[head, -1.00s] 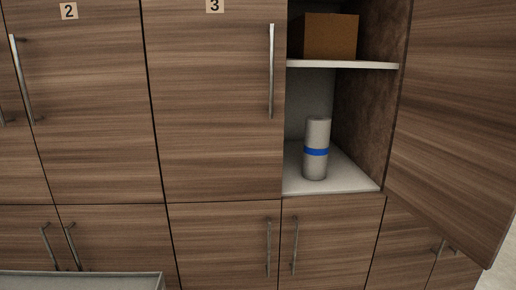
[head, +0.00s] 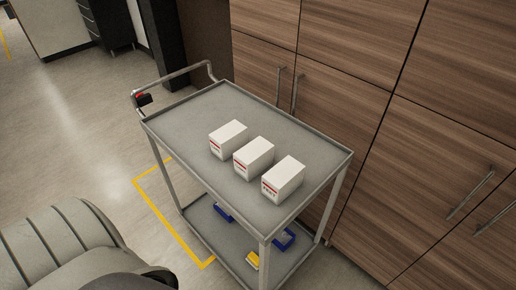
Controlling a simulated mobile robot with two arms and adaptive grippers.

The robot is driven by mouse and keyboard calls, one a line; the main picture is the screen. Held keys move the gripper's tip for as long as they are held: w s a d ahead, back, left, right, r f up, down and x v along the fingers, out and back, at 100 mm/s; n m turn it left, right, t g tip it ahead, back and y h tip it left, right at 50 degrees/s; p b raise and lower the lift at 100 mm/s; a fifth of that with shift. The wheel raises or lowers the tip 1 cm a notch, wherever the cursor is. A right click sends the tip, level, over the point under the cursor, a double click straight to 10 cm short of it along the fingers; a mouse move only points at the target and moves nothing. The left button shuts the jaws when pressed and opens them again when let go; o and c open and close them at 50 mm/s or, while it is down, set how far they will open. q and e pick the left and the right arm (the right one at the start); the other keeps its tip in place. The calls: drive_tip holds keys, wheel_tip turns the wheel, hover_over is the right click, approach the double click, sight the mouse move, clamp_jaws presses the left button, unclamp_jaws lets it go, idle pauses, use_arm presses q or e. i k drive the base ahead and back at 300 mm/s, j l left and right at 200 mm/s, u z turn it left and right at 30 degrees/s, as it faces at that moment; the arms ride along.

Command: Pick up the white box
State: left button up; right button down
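Three white boxes with red print on their front faces stand in a row on the top shelf of a grey metal cart (head: 185,115). The left box (head: 230,137), the middle box (head: 256,156) and the right box (head: 285,178) are set slightly apart from each other. Neither of my grippers shows in the head view. Nothing touches the boxes.
The cart's lower shelf (head: 225,245) holds blue items (head: 285,239) and a yellow item (head: 253,259). Wood-grain cabinets (head: 345,60) stand close behind the cart. Yellow tape (head: 150,200) marks the floor. Open floor (head: 70,130) lies to the left.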

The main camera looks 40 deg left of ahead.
sight(280, 182)
drive_tip(key=u, duration=0.85)
